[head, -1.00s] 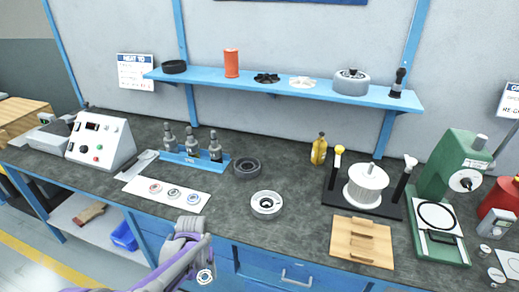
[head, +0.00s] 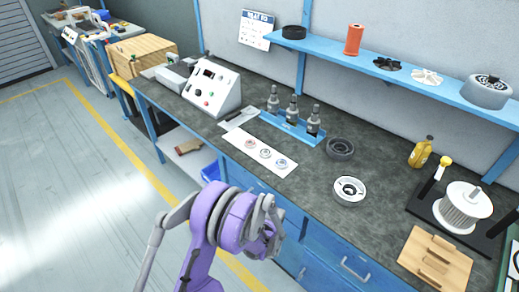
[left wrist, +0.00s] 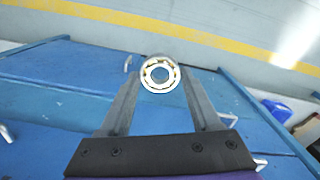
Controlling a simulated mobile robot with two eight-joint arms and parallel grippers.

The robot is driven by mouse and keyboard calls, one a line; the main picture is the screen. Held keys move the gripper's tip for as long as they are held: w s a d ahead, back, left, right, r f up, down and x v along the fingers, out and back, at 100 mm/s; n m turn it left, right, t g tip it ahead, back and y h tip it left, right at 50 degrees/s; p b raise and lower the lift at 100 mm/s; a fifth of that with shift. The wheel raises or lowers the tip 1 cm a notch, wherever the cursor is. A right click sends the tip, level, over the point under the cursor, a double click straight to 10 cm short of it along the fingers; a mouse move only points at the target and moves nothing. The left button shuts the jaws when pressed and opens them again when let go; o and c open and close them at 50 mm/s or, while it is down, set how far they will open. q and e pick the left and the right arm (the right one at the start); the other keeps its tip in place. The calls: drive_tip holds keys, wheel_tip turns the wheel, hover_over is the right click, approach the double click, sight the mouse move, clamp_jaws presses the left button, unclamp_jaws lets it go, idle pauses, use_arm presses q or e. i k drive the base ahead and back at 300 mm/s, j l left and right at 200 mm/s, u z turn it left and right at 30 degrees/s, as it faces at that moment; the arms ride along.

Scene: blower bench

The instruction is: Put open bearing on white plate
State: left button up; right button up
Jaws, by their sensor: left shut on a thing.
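My left gripper (left wrist: 159,78) is shut on an open bearing (left wrist: 160,73), a small metal ring with its balls and brass-coloured cage showing. In the head view my left arm reaches up in front of the bench, and the bearing cannot be made out there. The left wrist view shows the bearing held in front of blue drawers, apart from any surface. My right gripper is not in view.
A dark ring (head: 340,148) and a white round housing (head: 349,191) lie to the right. A control box (head: 211,87) stands left. Dark benchtop is clear between the housing and plate.

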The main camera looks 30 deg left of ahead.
sight(239, 137)
drive_tip(key=j+z, duration=0.15)
drive_tip(key=j, duration=0.4)
drive_tip(key=j+z, duration=0.2)
drive_tip(key=j, duration=0.3)
drive_tip(key=j+z, duration=0.15)
drive_tip(key=j, duration=0.4)
drive_tip(key=k+j+z, duration=0.15)
drive_tip(key=j, duration=0.35)
drive_tip(key=k+j+z, duration=0.2)
drive_tip(key=j, duration=0.3)
drive_tip(key=i, duration=0.1)
